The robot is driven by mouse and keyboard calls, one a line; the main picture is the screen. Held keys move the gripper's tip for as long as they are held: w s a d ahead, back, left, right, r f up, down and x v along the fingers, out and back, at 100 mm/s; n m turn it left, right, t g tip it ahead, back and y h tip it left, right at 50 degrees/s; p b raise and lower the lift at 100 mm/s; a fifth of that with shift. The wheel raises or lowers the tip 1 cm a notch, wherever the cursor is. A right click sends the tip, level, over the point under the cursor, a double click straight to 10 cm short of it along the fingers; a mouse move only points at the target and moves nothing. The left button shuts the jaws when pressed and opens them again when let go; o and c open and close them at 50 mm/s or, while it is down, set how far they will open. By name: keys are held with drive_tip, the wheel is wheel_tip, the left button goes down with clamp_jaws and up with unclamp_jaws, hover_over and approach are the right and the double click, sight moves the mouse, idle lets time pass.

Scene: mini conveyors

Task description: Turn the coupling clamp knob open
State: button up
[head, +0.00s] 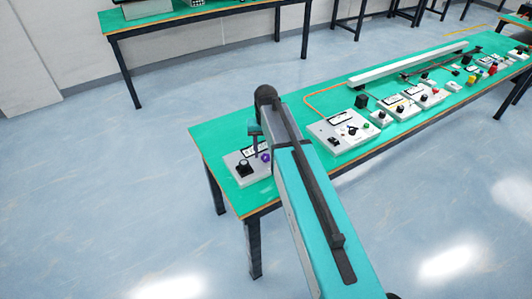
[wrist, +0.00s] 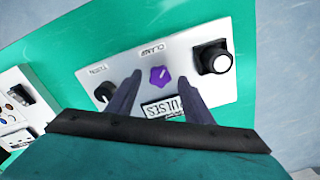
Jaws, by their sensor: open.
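The clamp knob, a small purple lobed knob with a light mark (wrist: 159,78), sits on a light grey control box (wrist: 190,42) near an upside-down CLAMP label. It also shows in the head view (head: 265,157), at the right of the box on the near end of the green table. My gripper (wrist: 159,76) is open, with one dark finger on each side of the knob in the wrist view. I cannot tell whether the fingers touch it or are still above it. In the head view my arm hides part of the box.
The same box carries a large black knob with a white cap (wrist: 213,60), a dark knob by a second label (wrist: 105,92) and a display (wrist: 163,108). Another control box (head: 343,130) stands farther right on the green table (head: 222,132).

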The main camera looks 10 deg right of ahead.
drive_tip(key=shift+f, duration=0.85)
drive_tip(key=c, duration=1.1)
drive_tip(key=shift+o, duration=0.3)
